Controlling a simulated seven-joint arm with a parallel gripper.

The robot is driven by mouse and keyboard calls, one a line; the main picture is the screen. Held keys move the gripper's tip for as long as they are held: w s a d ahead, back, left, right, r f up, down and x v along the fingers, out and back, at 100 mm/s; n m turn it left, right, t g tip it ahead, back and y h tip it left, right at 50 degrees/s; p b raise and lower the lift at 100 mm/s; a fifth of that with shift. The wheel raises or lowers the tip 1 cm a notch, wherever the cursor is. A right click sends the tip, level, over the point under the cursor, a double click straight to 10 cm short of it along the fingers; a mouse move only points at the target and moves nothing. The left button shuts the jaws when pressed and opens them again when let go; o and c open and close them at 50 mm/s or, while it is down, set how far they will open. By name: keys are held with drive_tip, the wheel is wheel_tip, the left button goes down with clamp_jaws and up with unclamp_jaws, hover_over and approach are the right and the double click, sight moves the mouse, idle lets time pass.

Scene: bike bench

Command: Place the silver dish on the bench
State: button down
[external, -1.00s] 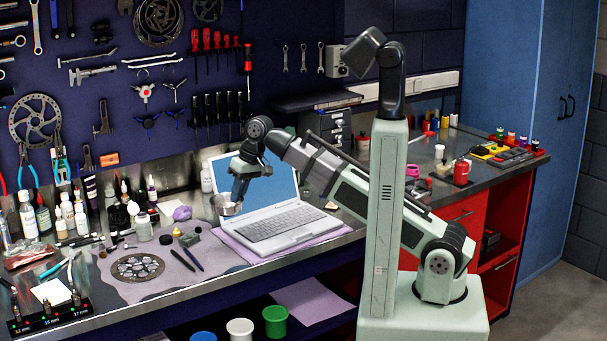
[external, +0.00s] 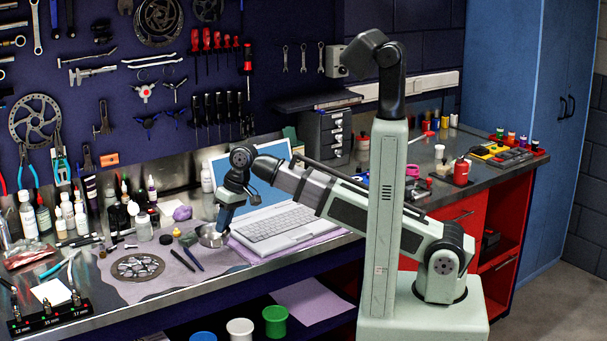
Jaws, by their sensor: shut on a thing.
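The silver dish (external: 210,238) is a small round metal bowl at the left side of the laptop, at about the height of the bench top. My gripper (external: 222,226) points down and is shut on the dish's right rim. The dish looks level. I cannot tell whether its base touches the bench (external: 205,279) or hangs just above it. My fingertips are small and partly hidden at the rim.
An open laptop (external: 275,222) on a purple cloth stands right of the dish. Dark pens (external: 188,259), a brake disc (external: 137,267) and several bottles (external: 68,214) lie or stand to the left. The bench's front edge is close below.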

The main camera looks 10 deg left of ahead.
drive_tip(key=shift+f, duration=2.15)
drive_tip(key=shift+f, duration=0.15)
drive_tip(key=c, duration=1.3)
unclamp_jaws()
drive_tip(key=shift+o, duration=0.2)
drive_tip(key=shift+o, duration=0.3)
drive_tip(key=v, duration=1.2)
